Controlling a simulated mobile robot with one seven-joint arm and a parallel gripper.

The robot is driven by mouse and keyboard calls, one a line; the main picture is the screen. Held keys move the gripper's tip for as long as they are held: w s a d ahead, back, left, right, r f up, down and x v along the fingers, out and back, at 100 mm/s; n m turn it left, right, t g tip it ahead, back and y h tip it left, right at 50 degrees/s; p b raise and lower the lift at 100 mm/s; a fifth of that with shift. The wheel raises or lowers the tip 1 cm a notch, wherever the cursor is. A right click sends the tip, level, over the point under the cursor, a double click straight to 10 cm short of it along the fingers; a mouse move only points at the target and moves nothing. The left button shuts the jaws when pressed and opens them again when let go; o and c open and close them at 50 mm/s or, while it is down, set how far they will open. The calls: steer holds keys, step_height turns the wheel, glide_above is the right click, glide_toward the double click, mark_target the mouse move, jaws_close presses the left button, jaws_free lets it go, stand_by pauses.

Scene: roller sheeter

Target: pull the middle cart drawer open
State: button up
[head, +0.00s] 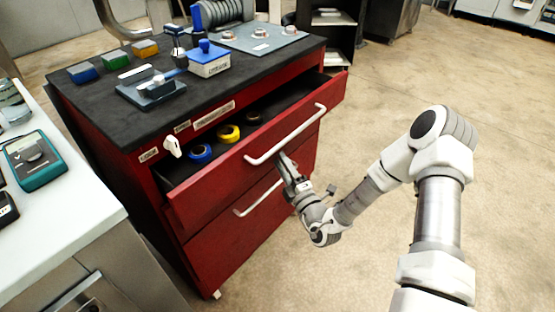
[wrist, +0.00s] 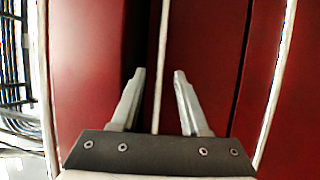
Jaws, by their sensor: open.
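The red cart (head: 165,220) has its top drawer (head: 190,190) pulled out. The middle drawer (head: 225,220), below it, looks shut, with a pale bar handle (head: 245,209). My gripper (head: 285,162) is at the cart front, by the right end of this handle, under the top drawer's handle (head: 290,135). In the wrist view my gripper (wrist: 160,85) is open, with the middle handle's bar (wrist: 161,50) running between its fingers. Neither finger appears to touch the bar. My gripper hides part of the handle in the head view.
Blue and yellow tape rolls (head: 229,133) lie in the open top drawer, which overhangs the middle drawer. Another bar handle (wrist: 274,100) shows at the right in the wrist view. A white-topped counter (head: 60,215) stands at the left. The floor (head: 400,60) at the right is clear.

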steer(key=shift+x, duration=1.35)
jaws_close()
stand_by(0.4)
